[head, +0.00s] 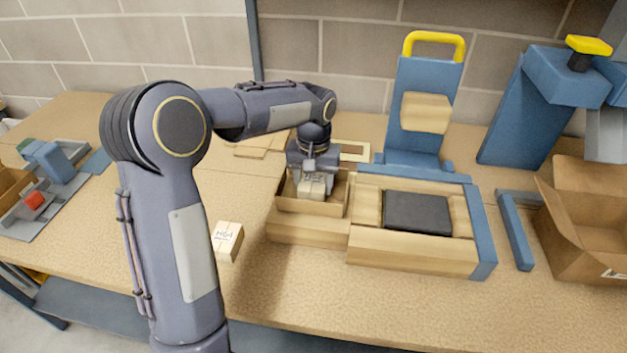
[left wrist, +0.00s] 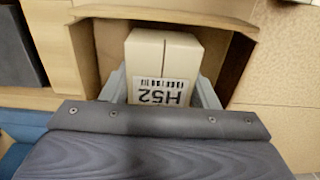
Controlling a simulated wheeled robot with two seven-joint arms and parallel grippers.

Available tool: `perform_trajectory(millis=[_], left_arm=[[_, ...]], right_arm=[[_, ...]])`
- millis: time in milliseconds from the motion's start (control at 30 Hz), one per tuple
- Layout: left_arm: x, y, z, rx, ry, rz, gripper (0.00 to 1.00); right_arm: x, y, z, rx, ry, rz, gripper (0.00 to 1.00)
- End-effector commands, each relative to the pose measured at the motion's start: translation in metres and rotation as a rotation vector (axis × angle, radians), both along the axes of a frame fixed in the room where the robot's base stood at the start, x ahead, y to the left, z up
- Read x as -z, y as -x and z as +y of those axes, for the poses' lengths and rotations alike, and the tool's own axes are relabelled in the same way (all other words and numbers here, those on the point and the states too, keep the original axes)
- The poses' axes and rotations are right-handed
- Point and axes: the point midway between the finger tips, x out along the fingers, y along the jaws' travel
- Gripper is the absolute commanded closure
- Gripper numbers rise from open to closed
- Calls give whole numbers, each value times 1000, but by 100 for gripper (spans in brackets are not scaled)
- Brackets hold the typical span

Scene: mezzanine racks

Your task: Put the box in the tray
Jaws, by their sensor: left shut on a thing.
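A small pale cardboard box (head: 313,188) with a printed label is held in my left gripper (head: 312,183). In the left wrist view the box (left wrist: 163,58) shows a barcode and the label H52, with a finger of my left gripper (left wrist: 162,92) on each side. The open wooden tray (head: 306,208) lies below and around the box in the head view. In the left wrist view the tray's walls (left wrist: 165,13) surround the box. I cannot tell whether the box touches the tray floor. My right gripper is not in view.
Another labelled box (head: 227,238) lies on the bench left of the tray. A wooden fixture with a dark pad (head: 417,213) and a blue stand with a yellow handle (head: 434,45) are to the right. An open carton (head: 590,225) stands at far right. The front bench is clear.

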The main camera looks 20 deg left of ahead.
Motion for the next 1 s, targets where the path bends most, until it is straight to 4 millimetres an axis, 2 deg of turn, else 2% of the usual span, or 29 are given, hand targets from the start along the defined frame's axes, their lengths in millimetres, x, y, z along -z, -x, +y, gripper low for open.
perform_trajectory(millis=[200, 233, 400, 733, 1000], left_arm=[[0, 0, 0, 0, 0, 0, 70], [0, 0, 0, 0, 0, 0, 42], [0, 0, 0, 0, 0, 0, 20], [-4, -1, 0, 0, 0, -1, 20], [-47, -1, 0, -1, 1, -4, 20]], right_arm=[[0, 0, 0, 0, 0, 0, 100], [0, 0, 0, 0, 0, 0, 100], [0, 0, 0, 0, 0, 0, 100], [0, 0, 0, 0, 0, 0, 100], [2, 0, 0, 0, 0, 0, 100]])
